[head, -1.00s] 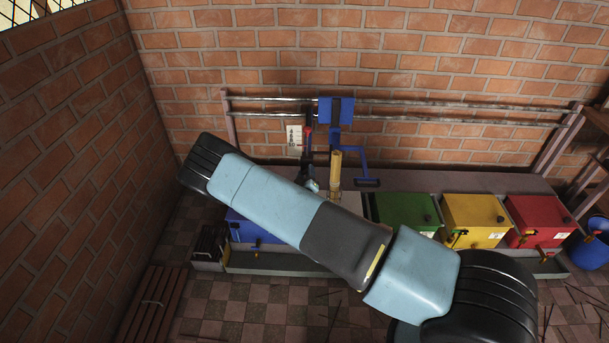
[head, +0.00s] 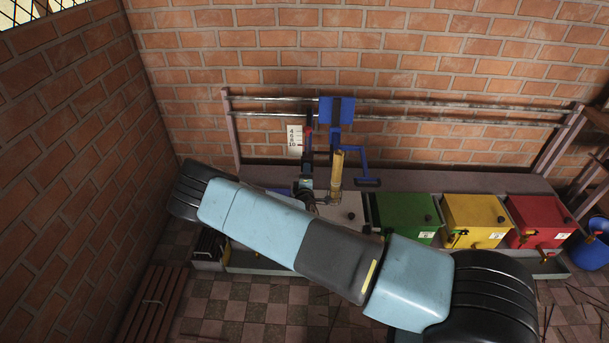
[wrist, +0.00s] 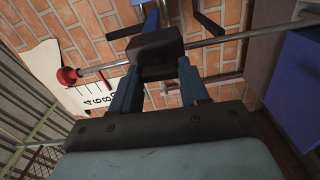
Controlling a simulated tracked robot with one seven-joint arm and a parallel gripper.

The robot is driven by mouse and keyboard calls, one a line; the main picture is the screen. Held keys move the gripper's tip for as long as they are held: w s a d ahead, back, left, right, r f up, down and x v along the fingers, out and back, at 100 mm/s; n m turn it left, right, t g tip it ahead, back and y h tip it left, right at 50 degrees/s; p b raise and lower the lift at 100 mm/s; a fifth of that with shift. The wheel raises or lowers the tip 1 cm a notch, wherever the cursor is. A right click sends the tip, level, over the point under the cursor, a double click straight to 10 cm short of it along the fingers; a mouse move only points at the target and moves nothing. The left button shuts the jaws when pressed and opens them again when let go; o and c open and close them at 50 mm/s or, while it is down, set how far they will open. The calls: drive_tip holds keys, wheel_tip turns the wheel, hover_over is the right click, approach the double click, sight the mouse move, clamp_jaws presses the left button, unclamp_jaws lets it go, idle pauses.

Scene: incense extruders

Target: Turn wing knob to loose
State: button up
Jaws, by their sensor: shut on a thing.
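In the wrist view my gripper (wrist: 157,75) has its two blue fingers closed on a black block, which seems to be the wing knob (wrist: 155,48). Its wings and exact angle are hard to make out. A metal rod with a red end (wrist: 67,77) passes by the block, beside a white scale plate (wrist: 88,95) with numbers. In the head view my gripper (head: 306,184) is small and dark, just left of an upright brass tube (head: 337,174) on the extruder; the knob cannot be made out there. The scale plate (head: 294,139) hangs behind it.
A blue carriage (head: 337,110) sits on two horizontal rails (head: 450,113) before the brick wall. A blue crank handle (head: 367,182) is close right of the tube. Below stand green (head: 402,212), yellow (head: 470,215) and red (head: 537,215) boxes. My arm hides part of the row.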

drive_tip(key=shift+s+f+n, duration=0.15)
drive_tip(key=shift+f+n, duration=0.1)
drive_tip(key=shift+n, duration=0.15)
drive_tip(key=o, duration=0.8)
drive_tip(key=shift+o, duration=1.3)
drive_tip(key=shift+r, duration=0.1)
drive_tip(key=s, duration=1.3)
drive_tip(key=shift+s+a, duration=0.2)
drive_tip(key=shift+s, duration=0.1)
